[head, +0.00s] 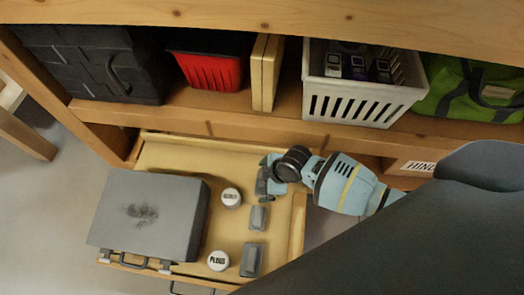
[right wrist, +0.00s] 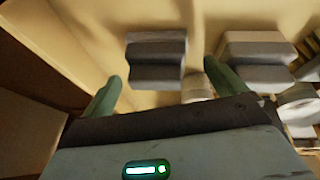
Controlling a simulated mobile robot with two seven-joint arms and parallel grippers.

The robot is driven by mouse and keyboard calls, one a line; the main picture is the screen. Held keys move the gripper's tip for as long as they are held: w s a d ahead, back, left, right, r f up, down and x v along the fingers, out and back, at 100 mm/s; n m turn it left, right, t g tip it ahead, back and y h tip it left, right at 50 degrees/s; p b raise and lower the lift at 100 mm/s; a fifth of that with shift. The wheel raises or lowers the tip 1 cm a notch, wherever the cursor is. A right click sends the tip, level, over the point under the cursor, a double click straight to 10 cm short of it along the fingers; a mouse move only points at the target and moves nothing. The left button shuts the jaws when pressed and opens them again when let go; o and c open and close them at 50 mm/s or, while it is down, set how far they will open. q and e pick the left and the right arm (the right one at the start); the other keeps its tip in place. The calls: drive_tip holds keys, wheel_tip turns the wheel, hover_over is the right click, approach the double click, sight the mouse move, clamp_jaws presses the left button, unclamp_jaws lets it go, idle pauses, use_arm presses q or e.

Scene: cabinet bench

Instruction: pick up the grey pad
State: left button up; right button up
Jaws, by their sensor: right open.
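Grey blocks lie in the open wooden drawer in the head view: a smaller one (head: 258,217) right of centre and a larger one (head: 253,260) nearer the front. I cannot tell which is the grey pad. My right gripper (head: 264,184) hangs over the drawer's back right part, just behind the smaller block. In the right wrist view my right gripper (right wrist: 163,76) is open and empty. A grey ridged block (right wrist: 156,62) lies ahead between its fingertips, apparently untouched. A second grey block (right wrist: 256,61) lies to the right. My left gripper is not in view.
A grey case (head: 150,212) covers the drawer's left part. Two white-lidded round containers (head: 231,197) (head: 218,260) stand beside the blocks. The shelf above holds a black case (head: 85,60), red bin (head: 208,70), white basket (head: 365,97) and green bag (head: 475,90).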

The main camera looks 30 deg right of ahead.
drive_tip(key=b+x, duration=0.1)
drive_tip(key=x, duration=0.2)
drive_tip(key=shift+r, duration=0.15)
drive_tip(key=c, duration=0.6)
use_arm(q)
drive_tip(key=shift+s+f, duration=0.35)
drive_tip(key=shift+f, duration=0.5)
use_arm(e)
drive_tip(key=c, duration=0.5)
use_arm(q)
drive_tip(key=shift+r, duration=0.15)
use_arm(e)
drive_tip(key=shift+r, duration=0.1)
